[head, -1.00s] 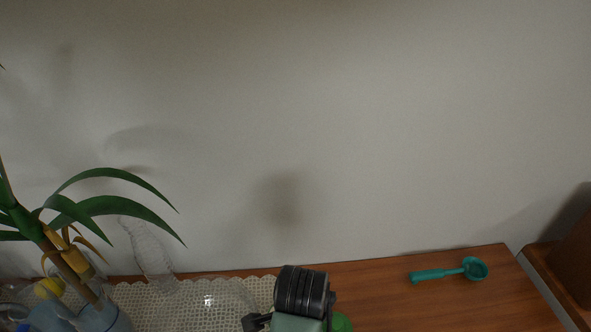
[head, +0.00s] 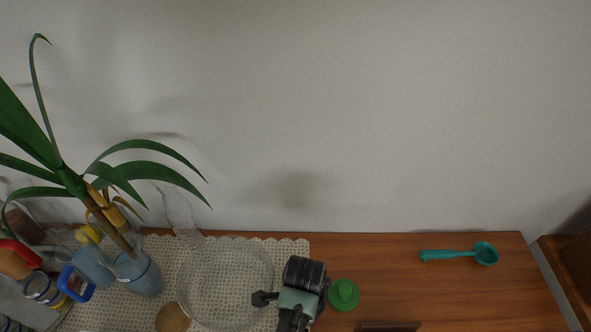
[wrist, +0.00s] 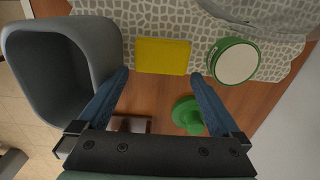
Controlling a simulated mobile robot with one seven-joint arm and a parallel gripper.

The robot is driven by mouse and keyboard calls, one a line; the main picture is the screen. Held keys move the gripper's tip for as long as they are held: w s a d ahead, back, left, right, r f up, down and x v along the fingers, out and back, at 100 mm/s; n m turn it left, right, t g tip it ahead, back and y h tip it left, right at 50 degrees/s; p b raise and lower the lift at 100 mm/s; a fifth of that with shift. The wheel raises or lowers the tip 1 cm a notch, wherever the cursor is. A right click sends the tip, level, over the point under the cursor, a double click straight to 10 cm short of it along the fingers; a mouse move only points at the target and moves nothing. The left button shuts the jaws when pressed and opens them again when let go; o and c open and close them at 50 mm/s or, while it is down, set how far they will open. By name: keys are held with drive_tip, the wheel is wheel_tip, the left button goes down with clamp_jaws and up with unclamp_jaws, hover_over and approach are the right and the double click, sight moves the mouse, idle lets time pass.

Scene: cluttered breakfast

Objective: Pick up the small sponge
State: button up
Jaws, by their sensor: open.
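The small sponge (wrist: 163,57) is a flat yellow rectangle in the wrist view, lying on the edge of the pale lace mat. My gripper (wrist: 160,77) is open, with its two blue fingers spread to either side of the sponge's near edge. No contact shows between fingers and sponge, and the height gap cannot be judged. In the head view part of my arm (head: 300,290) shows over the mat's right edge. I cannot make out the sponge in the head view.
A grey container (wrist: 108,45) stands left of the sponge; a green-rimmed white disc (wrist: 237,62) lies right. A green knobbed object (head: 343,294) is nearby. A clear round dish (head: 225,265), potted plant (head: 140,275) and teal scoop (head: 458,255) are on the table. Bare wood lies right.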

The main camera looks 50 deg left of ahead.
drive_tip(key=shift+s+a+f, duration=0.1)
drive_tip(key=shift+a+f, duration=0.05)
drive_tip(key=shift+f, duration=2.05)
drive_tip(key=c, duration=1)
drive_tip(key=shift+o, duration=0.2)
drive_tip(key=shift+r, duration=0.15)
wheel_tip(320, 180, up, 18)
drive_tip(key=p, duration=0.2)
